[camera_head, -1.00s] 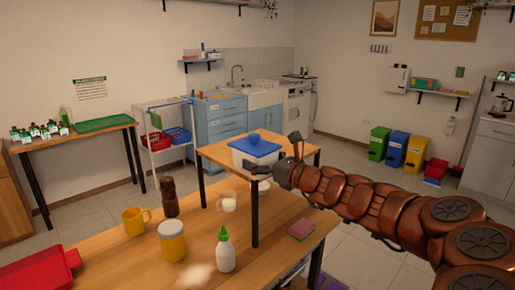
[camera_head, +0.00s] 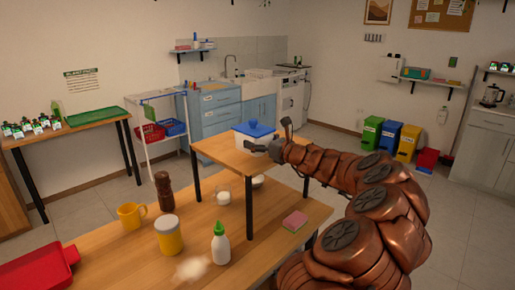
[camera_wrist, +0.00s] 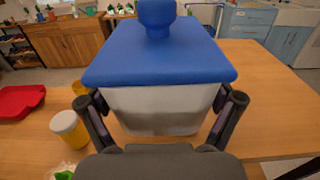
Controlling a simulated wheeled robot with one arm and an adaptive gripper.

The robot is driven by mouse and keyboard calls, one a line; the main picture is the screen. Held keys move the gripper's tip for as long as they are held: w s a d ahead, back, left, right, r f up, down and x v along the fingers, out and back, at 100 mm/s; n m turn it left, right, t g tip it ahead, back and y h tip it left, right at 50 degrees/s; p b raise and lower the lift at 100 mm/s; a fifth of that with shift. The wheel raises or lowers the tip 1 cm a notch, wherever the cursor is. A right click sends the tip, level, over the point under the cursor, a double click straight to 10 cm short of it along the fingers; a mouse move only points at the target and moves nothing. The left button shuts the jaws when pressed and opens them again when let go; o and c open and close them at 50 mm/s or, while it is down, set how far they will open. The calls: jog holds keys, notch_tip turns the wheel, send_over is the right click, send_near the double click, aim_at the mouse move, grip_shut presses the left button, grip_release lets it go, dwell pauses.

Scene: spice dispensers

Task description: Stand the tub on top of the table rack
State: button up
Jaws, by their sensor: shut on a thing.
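The tub is a whitish box with a blue lid and blue knob (camera_head: 254,129); it is upright, over the table rack's wooden top (camera_head: 215,148). I cannot tell whether its base touches the rack. My gripper (camera_head: 272,140) reaches it from the right. In the wrist view, the tub (camera_wrist: 160,105) fills the middle, and the fingers of my gripper (camera_wrist: 163,104) are shut on its sides below the lid. The far side of the tub is hidden.
The rack stands on a wooden table (camera_head: 120,262). Beside and under it are a yellow mug (camera_head: 130,216), brown grinder (camera_head: 164,192), yellow jar (camera_head: 168,236), green-capped bottle (camera_head: 221,244) and pink sponge (camera_head: 295,220). A red tray (camera_head: 40,272) lies at the left.

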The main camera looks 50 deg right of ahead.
jog(key=shift+w+d, duration=0.25)
jog(key=shift+d, duration=0.05)
jog(key=shift+f+p, duration=0.4)
jog(key=shift+f, duration=1.4)
jog(key=shift+f, duration=0.1)
jog(key=o, duration=1.3)
jog(key=shift+s, duration=0.2)
jog(key=s+b, duration=0.1)
jog(key=s, duration=0.4)
jog(key=s+b, duration=0.1)
jog(key=s, duration=0.5)
jog(key=shift+s+a, duration=0.2)
jog(key=shift+s, duration=0.1)
